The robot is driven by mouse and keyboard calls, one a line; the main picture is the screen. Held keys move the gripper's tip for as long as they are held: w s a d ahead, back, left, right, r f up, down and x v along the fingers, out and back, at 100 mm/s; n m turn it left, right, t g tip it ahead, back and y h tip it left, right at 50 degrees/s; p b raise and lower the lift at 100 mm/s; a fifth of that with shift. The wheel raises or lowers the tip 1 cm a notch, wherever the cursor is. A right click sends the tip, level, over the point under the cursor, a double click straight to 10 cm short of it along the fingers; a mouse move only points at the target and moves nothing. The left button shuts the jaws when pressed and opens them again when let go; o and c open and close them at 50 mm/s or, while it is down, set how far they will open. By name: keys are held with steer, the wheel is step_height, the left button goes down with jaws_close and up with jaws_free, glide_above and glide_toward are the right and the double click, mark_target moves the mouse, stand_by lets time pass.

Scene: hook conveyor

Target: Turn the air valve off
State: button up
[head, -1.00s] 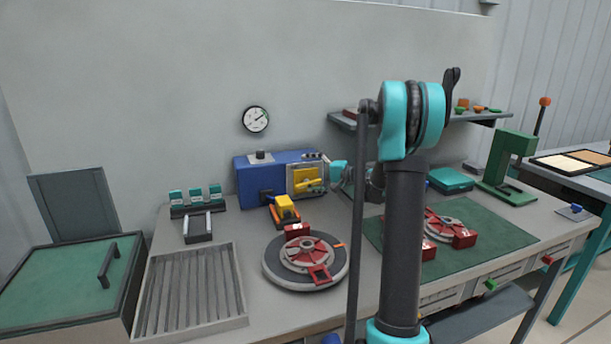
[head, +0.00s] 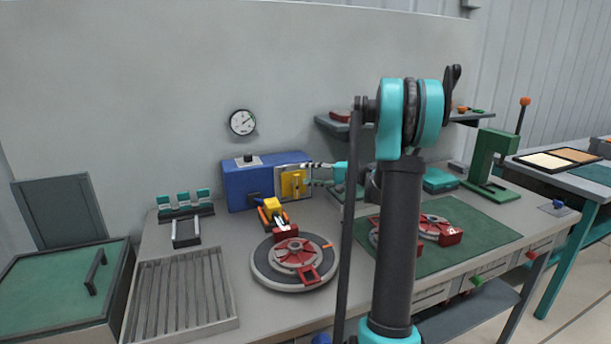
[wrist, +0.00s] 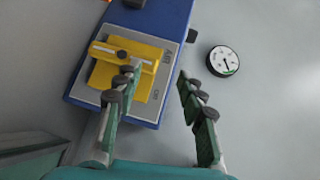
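The air valve is a yellow handle (head: 294,184) on a grey plate at the right end of a blue box (head: 245,185). In the head view its bar now stands about upright. The wrist view shows the yellow handle (wrist: 125,52) on the grey labelled plate (wrist: 168,62); the lettering is too small to read surely. My gripper (wrist: 159,72) is open with nothing between its fingers. One finger overlaps the handle's edge in the wrist view; I cannot tell whether it touches. In the head view my gripper (head: 318,174) is just right of the valve.
A round gauge (head: 243,122) hangs on the wall above the box. A yellow and orange tool (head: 273,213) and a turntable with a red part (head: 294,262) stand in front. A slatted tray (head: 180,295) lies left. A shelf (head: 345,124) is up to the right.

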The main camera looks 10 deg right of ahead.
steer(key=v, duration=1.4)
steer(key=shift+s+f, duration=0.2)
stand_by(0.8)
steer(key=shift+d, duration=0.1)
steer(key=n+g+h, duration=0.4)
steer(key=n+h, duration=0.4)
steer(key=h, duration=0.5)
glide_toward(297, 180)
steer(key=shift+g, duration=0.3)
steer(key=x, duration=1.2)
steer(key=shift+w, duration=0.25)
